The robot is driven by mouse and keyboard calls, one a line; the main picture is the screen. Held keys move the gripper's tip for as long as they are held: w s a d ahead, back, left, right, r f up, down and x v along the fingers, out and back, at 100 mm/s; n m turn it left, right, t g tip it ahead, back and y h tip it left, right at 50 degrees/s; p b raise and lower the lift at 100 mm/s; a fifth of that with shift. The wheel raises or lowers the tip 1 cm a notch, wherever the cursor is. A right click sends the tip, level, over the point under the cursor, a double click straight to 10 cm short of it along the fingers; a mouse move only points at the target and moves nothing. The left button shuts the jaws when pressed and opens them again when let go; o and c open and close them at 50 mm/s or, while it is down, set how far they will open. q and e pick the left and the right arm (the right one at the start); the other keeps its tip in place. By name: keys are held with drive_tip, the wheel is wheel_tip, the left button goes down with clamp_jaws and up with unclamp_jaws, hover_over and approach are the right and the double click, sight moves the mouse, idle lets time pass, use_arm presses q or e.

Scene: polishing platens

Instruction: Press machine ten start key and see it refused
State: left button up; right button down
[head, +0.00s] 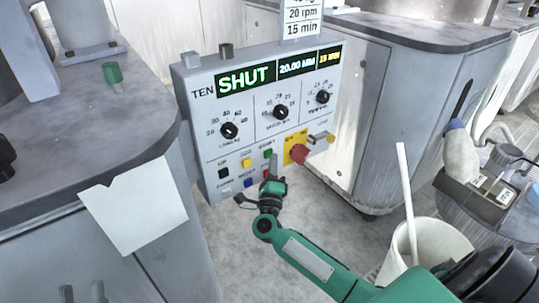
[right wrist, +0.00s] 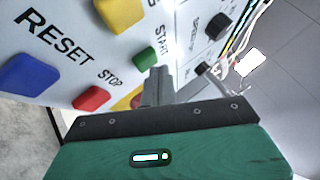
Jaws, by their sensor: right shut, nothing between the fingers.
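The control panel (head: 252,150) labelled TEN has a lit display (head: 246,81) reading SHUT, 20.00 MM and a yellow field. The green START key (head: 268,153) is at the upper right of its key group; in the right wrist view the green key (right wrist: 161,47) is beside the word START. My right gripper (head: 272,164) is shut and empty, in front of the panel's lower part. In the right wrist view its fingertips (right wrist: 157,72) appear just below the green key; I cannot tell whether they touch the panel. My left gripper is not in view.
Nearby are a red STOP key (right wrist: 92,97), a blue RESET key (right wrist: 30,73), a yellow key (right wrist: 120,12) and a red knob on a yellow plate (head: 300,153). A grey counter (head: 90,150) stands left, a white bucket (head: 440,245) at lower right.

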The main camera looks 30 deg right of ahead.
drive_tip(key=shift+w, duration=0.45)
idle(0.3)
drive_tip(key=shift+s, duration=0.2)
drive_tip(key=shift+s+p, duration=0.35)
drive_tip(key=shift+s, duration=0.3)
drive_tip(key=s+p, duration=0.1)
drive_tip(key=s, duration=0.4)
drive_tip(key=shift+d+p, duration=0.2)
drive_tip(key=shift+p, duration=0.2)
idle(0.6)
